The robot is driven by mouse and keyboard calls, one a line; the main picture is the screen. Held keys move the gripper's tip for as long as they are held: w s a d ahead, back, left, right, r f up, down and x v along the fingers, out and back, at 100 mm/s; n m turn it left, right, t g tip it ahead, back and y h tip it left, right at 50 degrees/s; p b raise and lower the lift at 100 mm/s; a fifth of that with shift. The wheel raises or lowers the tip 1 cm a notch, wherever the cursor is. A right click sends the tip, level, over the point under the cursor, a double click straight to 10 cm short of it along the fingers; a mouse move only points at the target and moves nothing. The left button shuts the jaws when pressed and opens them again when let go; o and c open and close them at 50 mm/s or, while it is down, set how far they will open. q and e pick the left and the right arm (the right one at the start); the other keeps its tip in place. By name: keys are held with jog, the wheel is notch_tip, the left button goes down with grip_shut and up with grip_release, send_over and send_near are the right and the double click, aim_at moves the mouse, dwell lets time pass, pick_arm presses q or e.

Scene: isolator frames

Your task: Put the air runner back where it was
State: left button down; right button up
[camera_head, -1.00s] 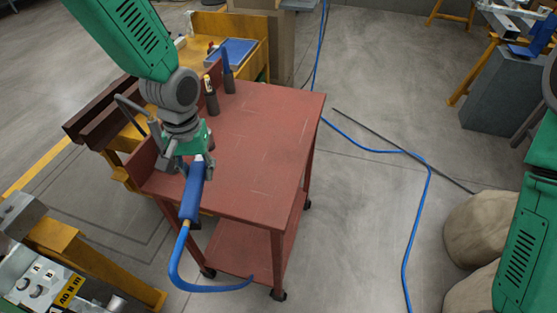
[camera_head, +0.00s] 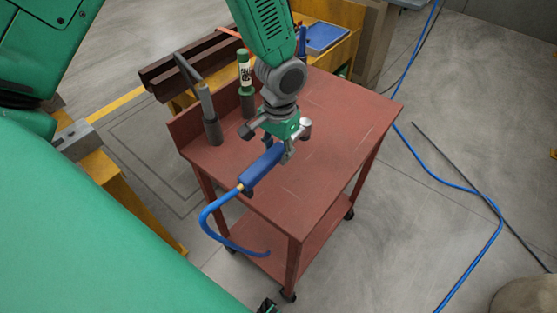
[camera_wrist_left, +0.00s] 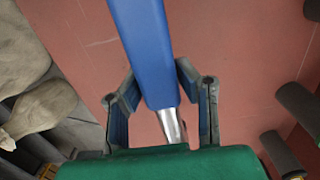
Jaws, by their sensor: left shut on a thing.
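The air runner is a blue-handled tool (camera_head: 262,166) with a metal end and a blue hose at its near end. My left gripper (camera_head: 284,146) is shut on it and holds it tilted above the front part of the red cart's top (camera_head: 325,150). In the left wrist view the blue handle (camera_wrist_left: 146,50) runs between my left fingers (camera_wrist_left: 165,105), with its silver end (camera_wrist_left: 172,125) close to the palm. A dark holder (camera_head: 247,103) with a green-and-white bottle and another (camera_head: 213,130) with a grey hooked tool stand along the cart's left side. My right gripper is out of view.
A blue item (camera_head: 303,40) shows partly behind my left arm. The blue hose (camera_head: 212,230) loops down to the cart's lower shelf (camera_head: 268,255). Dark cylinders (camera_wrist_left: 298,103) stand at the right in the left wrist view. The cart top's right part is clear.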

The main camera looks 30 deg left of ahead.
aim_at(279, 172)
pick_arm(q)
jog(key=shift+d+f, duration=0.2)
jog(key=shift+f, duration=0.6)
jog(key=shift+d+f, duration=0.2)
jog(key=shift+f, duration=0.55)
jog(key=shift+a+f, duration=0.1)
jog(key=shift+a, duration=0.3)
jog(key=c, duration=1.2)
grip_release()
jog(key=shift+s, duration=0.1)
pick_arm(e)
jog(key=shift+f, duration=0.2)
pick_arm(q)
jog(key=shift+d, duration=0.15)
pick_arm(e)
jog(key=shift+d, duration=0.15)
pick_arm(q)
jog(key=shift+d+r, duration=0.1)
jog(key=shift+r, duration=0.4)
jog(key=r, duration=1)
jog(key=shift+w+a+r+p, duration=0.2)
jog(key=shift+w+p, duration=0.1)
jog(key=shift+p, duration=0.1)
jog(key=shift+d+r, duration=0.1)
jog(key=shift+r, duration=0.3)
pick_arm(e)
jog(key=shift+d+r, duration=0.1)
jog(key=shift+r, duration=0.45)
